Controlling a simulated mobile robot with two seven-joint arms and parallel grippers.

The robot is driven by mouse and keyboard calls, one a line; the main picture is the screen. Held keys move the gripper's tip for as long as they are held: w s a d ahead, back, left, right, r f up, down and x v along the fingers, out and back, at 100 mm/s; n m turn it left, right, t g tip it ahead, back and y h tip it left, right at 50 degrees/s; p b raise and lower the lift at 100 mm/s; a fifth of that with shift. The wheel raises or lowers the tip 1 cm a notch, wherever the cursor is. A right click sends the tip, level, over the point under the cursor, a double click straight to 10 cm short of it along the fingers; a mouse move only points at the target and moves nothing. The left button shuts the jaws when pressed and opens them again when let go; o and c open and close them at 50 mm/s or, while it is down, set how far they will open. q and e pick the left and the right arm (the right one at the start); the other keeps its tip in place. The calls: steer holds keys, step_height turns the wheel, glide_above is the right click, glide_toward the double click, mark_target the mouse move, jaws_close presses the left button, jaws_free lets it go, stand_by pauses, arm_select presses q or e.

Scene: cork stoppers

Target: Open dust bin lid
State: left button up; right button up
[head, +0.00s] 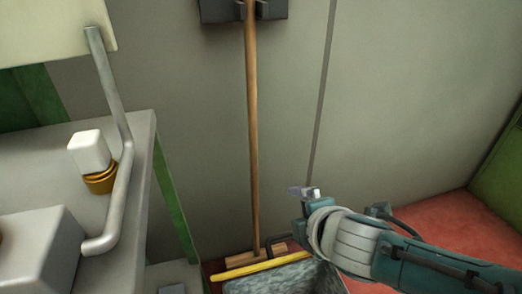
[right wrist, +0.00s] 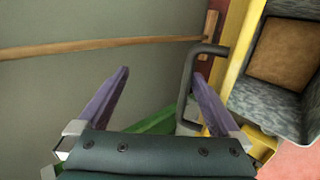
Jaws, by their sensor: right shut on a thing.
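The dust bin (head: 262,284) is at the bottom of the head view, with a speckled grey surface and a yellow edge (head: 262,266). In the right wrist view its yellow edge (right wrist: 240,50) and speckled part (right wrist: 263,95), with a brown panel (right wrist: 278,52), are at right. A dark bent handle (right wrist: 186,85) is beside the yellow edge. The gripper's tips (head: 303,191) also show in the head view. My left gripper is out of view.
A broom with a wooden stick (head: 253,130) leans on the wall behind the bin. A grey counter (head: 40,165) with a bent metal pipe (head: 117,185) and a white-topped brass fitting (head: 92,155) stands at left. Red floor (head: 430,235) lies open at right.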

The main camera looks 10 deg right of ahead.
steer(key=shift+t+y, duration=0.4)
steer(key=shift+t, duration=0.5)
steer(key=w+a+r, duration=0.1)
steer(key=r, duration=0.1)
steer(key=w+a+r+p, duration=0.1)
steer(key=r, duration=0.2)
steer(key=w+r, duration=0.2)
steer(key=r, duration=0.1)
steer(key=shift+a+r, duration=0.15)
steer(key=shift+a, duration=0.25)
steer(key=shift+s+d+r+p, duration=0.1)
steer(key=shift+d+r+p, duration=0.15)
steer(key=shift+p, duration=0.25)
steer(key=c, duration=0.5)
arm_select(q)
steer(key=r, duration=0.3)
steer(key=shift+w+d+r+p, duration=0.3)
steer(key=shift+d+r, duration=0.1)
arm_select(e)
steer(key=shift+o, duration=0.2)
steer(key=shift+d+r, duration=0.3)
steer(key=shift+d, duration=0.05)
